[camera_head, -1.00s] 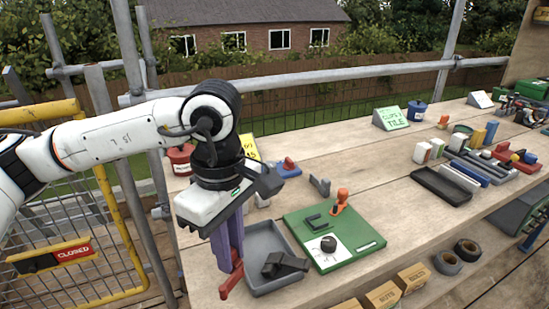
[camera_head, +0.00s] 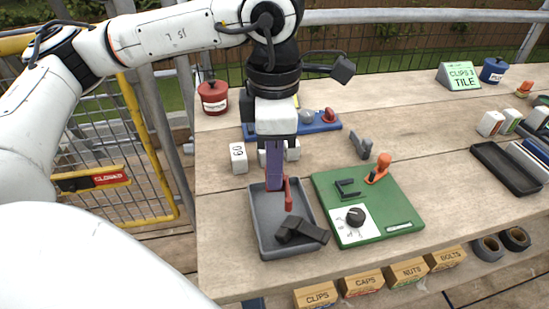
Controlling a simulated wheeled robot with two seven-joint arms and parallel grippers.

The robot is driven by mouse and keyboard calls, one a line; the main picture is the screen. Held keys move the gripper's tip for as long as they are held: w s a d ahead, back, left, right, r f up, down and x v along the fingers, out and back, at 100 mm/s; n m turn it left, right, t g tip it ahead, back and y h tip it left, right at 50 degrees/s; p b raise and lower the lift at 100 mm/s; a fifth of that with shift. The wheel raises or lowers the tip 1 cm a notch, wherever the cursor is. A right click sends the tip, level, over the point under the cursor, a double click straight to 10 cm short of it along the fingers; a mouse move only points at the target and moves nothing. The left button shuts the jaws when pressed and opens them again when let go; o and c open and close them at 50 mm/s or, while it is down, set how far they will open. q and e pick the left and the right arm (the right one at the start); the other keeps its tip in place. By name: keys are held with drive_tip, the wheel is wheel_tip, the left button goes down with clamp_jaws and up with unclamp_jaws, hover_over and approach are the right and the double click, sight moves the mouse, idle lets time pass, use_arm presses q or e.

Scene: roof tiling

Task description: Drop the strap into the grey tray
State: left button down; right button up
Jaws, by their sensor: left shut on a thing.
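The grey tray (camera_head: 264,222) sits on the wooden bench, left of the green board. My left gripper (camera_head: 276,140) points down above the back part of the tray. It is shut on the purple strap (camera_head: 276,165), which hangs down from the jaws. A red piece (camera_head: 288,193) shows at the strap's lower end, over the tray's opening. I cannot tell whether it touches the tray floor. A black angled piece (camera_head: 301,231) lies at the tray's front, partly over its right rim. My right gripper is not in view.
The green board (camera_head: 375,227) with a black knob and an orange clamp (camera_head: 379,168) stands close to the tray's right. White numbered blocks (camera_head: 239,158) and a blue rack (camera_head: 318,127) are behind. Labelled boxes (camera_head: 361,285) line the front below. Bench room is free farther right.

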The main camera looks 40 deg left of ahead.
use_arm(q)
drive_tip(key=shift+f, duration=0.8)
drive_tip(key=c, duration=1.6)
unclamp_jaws()
wheel_tip(320, 180, up, 10)
drive_tip(key=shift+r, duration=0.2)
